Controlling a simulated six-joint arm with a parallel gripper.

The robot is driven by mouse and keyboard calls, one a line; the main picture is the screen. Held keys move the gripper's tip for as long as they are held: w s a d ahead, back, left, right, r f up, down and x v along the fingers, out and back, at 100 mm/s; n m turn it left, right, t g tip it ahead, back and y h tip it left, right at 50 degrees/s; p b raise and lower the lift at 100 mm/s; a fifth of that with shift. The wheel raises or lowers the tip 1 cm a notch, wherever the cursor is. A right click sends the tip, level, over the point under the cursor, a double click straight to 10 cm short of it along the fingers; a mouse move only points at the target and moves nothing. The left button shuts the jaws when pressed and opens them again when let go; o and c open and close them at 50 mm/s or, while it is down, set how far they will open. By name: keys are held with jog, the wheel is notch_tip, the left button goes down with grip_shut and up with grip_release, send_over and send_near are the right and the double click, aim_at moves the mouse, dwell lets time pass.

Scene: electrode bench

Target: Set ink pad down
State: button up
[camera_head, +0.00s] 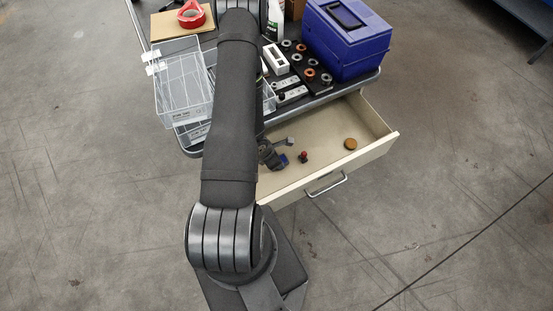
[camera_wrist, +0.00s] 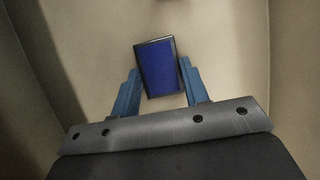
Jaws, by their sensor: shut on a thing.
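The ink pad (camera_wrist: 160,66) is a small blue rectangle with a dark rim. In the wrist view it sits between the two blue fingers of my gripper (camera_wrist: 160,84), which is shut on it. In the head view my gripper (camera_head: 283,160) is low inside the open drawer (camera_head: 325,177), toward its left part, and the ink pad shows as a small blue patch at the fingers. I cannot tell whether the pad touches the drawer floor. My arm hides the drawer's left end.
A small red-and-black object (camera_head: 304,157) stands just right of my gripper in the drawer. A round brown disc (camera_head: 350,144) lies farther right. The drawer floor between them is clear. Above the drawer, the bench holds a blue box (camera_head: 345,40) and a clear bin (camera_head: 182,82).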

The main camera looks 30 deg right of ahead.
jog(key=shift+f, duration=0.15)
jog(key=o, duration=1)
jog(key=shift+a+r, duration=0.1)
jog(key=shift+r, duration=0.35)
jog(key=v, duration=0.2)
jog(key=shift+a+r, duration=0.1)
jog(key=shift+r, duration=0.15)
jog(key=a, duration=1.2)
jog(key=shift+d, duration=0.1)
